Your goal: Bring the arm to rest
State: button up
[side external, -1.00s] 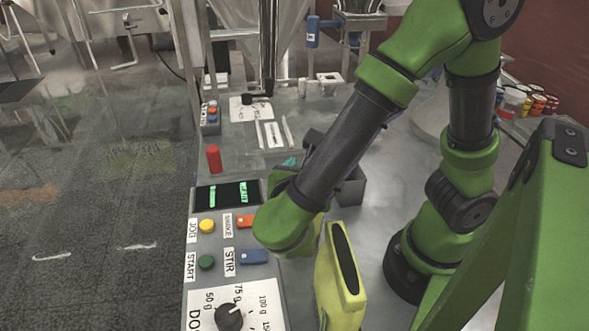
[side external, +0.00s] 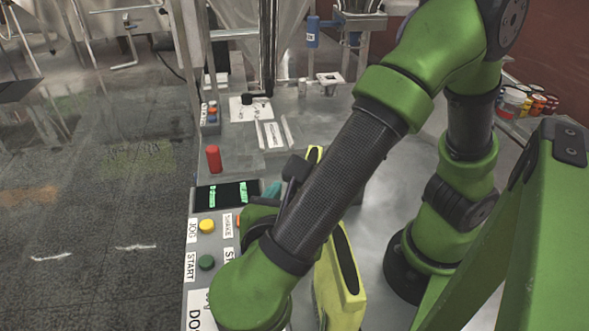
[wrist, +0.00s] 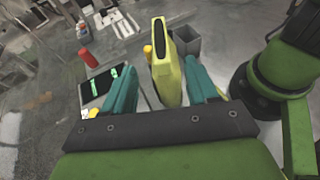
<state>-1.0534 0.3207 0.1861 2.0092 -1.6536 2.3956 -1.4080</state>
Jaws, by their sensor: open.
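My gripper (wrist: 160,66) is open, with its two teal fingers apart in the wrist view. Nothing is seen held between them. A yellow-green upright piece with a black top inset (wrist: 168,72) appears between the fingers in that view, and I cannot tell how far beyond them it is. It also stands right of my wrist in the side view (side external: 347,275). There my green arm is bent low over the control panel (side external: 205,235), and most of the gripper is hidden behind it, with only a bit of teal showing.
A lit display (side external: 227,195), a yellow button (side external: 207,226) and a green button (side external: 207,262) lie left of my arm. A red cylinder (side external: 213,158) stands behind the display. A grey open box (wrist: 188,44) is behind the yellow-green piece. Coloured jars (side external: 530,103) stand at far right.

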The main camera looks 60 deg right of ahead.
jog(key=w+d+r+m+y, duration=0.45)
jog(key=w+m+y, duration=0.25)
jog(key=m+y, duration=0.55)
jog(key=s+d+m, duration=0.1)
jog(key=d+m, duration=0.2)
jog(key=m, duration=0.1)
jog(key=d+m+t+y, duration=0.1)
jog(key=d+m, duration=0.1)
jog(key=m, duration=0.2)
jog(key=s+d+f+m, duration=0.1)
jog(key=d+m, duration=0.2)
jog(key=m, duration=0.1)
jog(key=shift+s+d+m+t+y, duration=0.3)
jog(key=shift+d+m+y, duration=0.05)
jog(key=shift+s+d+f+m+y, duration=0.1)
jog(key=shift+s+d+m+y, duration=0.25)
jog(key=shift+m, duration=0.35)
